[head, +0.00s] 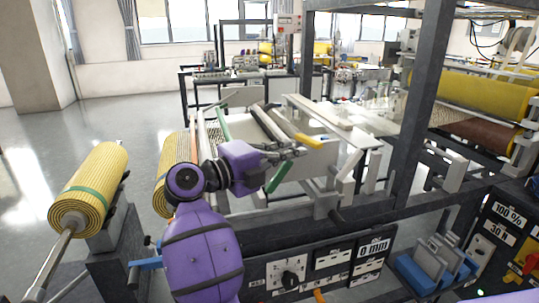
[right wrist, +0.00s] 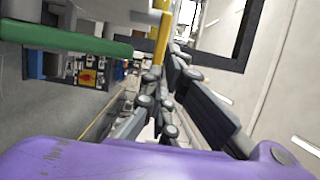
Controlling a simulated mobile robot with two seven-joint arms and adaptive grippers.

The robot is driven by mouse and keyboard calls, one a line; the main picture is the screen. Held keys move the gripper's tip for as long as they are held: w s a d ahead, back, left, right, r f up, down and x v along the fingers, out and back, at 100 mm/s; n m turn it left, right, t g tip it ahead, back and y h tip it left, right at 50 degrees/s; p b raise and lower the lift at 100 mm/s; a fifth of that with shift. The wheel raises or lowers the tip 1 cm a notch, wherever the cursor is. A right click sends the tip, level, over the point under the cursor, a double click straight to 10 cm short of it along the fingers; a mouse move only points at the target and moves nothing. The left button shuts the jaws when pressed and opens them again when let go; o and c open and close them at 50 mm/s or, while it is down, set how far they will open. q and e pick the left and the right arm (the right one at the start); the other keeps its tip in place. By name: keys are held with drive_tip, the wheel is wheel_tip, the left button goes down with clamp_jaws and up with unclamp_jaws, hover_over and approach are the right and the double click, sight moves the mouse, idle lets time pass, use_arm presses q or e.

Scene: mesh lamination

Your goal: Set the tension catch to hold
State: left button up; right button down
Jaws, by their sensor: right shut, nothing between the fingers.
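My right gripper (head: 300,151) reaches over the web frame in the middle of the head view, shut and empty. A yellow-ended lever (head: 308,141) lies just beyond its fingertips; a yellow bar (right wrist: 161,32) also shows past the fingers in the right wrist view. A green bar (head: 280,172) slants down just below the fingers, and a green bar (right wrist: 70,42) crosses the upper left of the right wrist view. I cannot tell whether the fingers touch either one. No label marks which part is the tension catch. My left gripper is out of view.
A yellow mesh roll (head: 95,182) sits on a shaft at the left. A dark post (head: 425,100) stands right of the gripper. A control panel (head: 330,262) with a knob and a "0 mm" display is in front. A blue tray (head: 415,272) holds grey blocks. Open floor lies at the left.

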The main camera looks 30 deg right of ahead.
sight(311, 144)
drive_tip(key=d, duration=0.3)
drive_tip(key=shift+w+d, duration=0.25)
drive_tip(key=shift+d, duration=0.3)
